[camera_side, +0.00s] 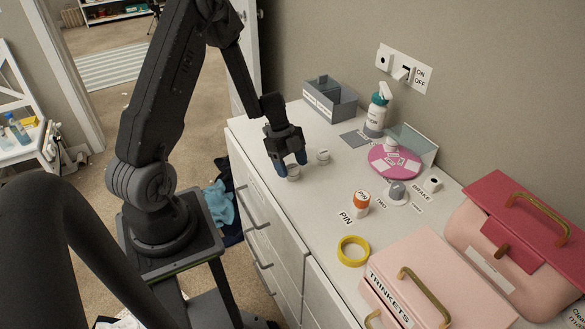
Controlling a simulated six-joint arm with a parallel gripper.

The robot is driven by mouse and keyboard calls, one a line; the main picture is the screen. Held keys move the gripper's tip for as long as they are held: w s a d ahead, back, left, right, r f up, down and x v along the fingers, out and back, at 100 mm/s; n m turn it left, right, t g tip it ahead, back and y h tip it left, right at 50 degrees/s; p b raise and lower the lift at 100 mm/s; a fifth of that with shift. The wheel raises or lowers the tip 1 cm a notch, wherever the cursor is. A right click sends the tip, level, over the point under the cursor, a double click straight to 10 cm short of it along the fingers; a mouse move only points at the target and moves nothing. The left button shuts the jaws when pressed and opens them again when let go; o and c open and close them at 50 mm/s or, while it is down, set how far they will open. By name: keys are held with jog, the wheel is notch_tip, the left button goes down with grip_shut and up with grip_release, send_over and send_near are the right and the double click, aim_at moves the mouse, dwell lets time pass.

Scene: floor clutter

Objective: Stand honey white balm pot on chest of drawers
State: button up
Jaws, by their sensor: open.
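A small round whitish balm pot (293,177) stands upright on the white top of the chest of drawers (305,208), near its front edge. My gripper (290,169) points down at this pot with its dark blue fingertips around or just above it. The fingers are open; whether they touch the pot I cannot tell. A second small pale pot (322,156) stands a little to the right, apart from the gripper. The labels of both pots are too small to read, and the fingers partly cover the nearer pot.
Behind are a grey box (330,103), a spray bottle (377,109) and a magenta disc (380,166). To the right are an orange-capped bottle (361,202), a grey knob (397,190), yellow tape (353,251) and pink cases (435,280).

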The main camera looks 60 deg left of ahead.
jog(key=w+v, duration=0.1)
jog(key=v, duration=0.9)
notch_tip(320, 180, up, 7)
jog(key=n+y, duration=0.1)
jog(key=n, duration=0.1)
send_over(290, 172)
jog(key=s+d+r+n+t+y, duration=0.3)
jog(key=s+d+r+n+t, duration=0.1)
jog(key=s+d+r+n, duration=0.7)
jog(key=s+d+n, duration=0.2)
jog(key=d, duration=0.2)
jog(key=shift+s+r, duration=0.1)
